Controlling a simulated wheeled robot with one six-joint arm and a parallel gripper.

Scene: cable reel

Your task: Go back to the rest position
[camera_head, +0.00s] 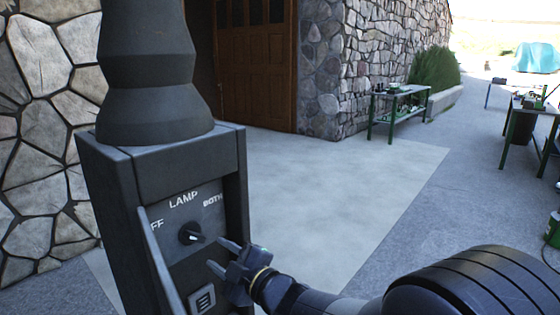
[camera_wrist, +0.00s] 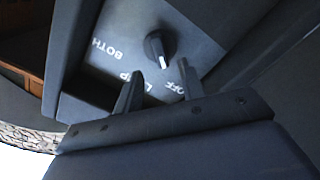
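My gripper (camera_head: 222,257) is in front of a dark box with a control panel (camera_head: 180,225) in the head view. Its two fingers are spread apart with nothing between them. The panel carries a black rotary knob (camera_head: 191,235) with a pale pointer, and the words OFF, LAMP and BOTH around it. The first letter of OFF is hidden by the box's edge in the head view. In the wrist view the knob (camera_wrist: 158,48) lies just beyond the open fingertips (camera_wrist: 150,80), apart from them.
A small switch plate (camera_head: 202,298) sits below the knob. A stone wall (camera_head: 40,140) and wooden door (camera_head: 255,65) stand behind. A green-legged table (camera_head: 398,100) is by the far wall, another (camera_head: 530,110) at right. The paving (camera_head: 330,180) between is clear.

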